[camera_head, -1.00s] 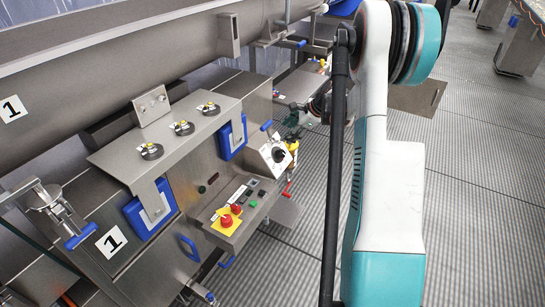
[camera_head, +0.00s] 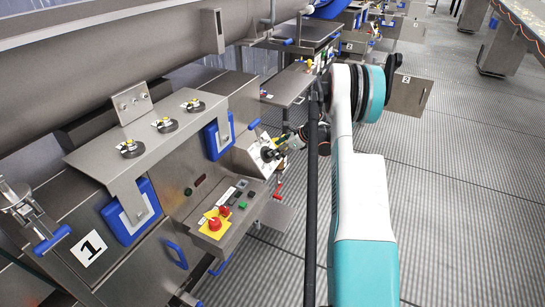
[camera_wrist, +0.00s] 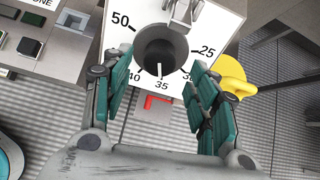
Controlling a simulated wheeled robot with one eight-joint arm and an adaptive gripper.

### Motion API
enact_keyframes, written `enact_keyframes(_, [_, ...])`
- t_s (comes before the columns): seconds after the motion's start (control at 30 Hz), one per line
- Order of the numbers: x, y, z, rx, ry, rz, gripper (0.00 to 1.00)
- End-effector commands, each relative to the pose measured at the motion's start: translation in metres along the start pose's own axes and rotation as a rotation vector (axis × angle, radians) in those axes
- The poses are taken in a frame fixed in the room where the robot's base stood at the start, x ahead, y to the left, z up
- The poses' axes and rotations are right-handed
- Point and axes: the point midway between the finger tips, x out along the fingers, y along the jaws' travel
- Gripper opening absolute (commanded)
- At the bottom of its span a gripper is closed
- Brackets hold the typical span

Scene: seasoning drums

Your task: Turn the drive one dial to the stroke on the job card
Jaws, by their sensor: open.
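The dial is a black round knob (camera_wrist: 161,48) on a white scale plate (camera_wrist: 200,20) marked 50, 40, 35, 30 and 25 in the wrist view. Its white pointer line is at 35. My gripper (camera_wrist: 160,75) is open, its green-padded fingers on either side of the knob with gaps; nothing is held. In the head view my gripper (camera_head: 284,147) is close to the dial (camera_head: 268,154) at the right end of the station 1 control box.
Red buttons on a yellow plate (camera_head: 215,222) sit left of the dial. A yellow part (camera_wrist: 234,75) and a red handle (camera_wrist: 152,105) are close to the dial in the wrist view. The ribbed floor (camera_head: 440,210) is open at right.

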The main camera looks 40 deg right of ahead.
Motion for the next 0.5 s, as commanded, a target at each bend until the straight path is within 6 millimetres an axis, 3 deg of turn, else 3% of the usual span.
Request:
enact_keyframes(0.03, [0.011,0.001,-0.002,-0.002,0.000,0.001,0.54])
enact_keyframes(0.2, [0.033,0.001,-0.001,-0.002,0.000,0.001,0.54])
enact_keyframes(0.5, [0.044,0.000,0.000,-0.001,0.000,0.000,0.54])
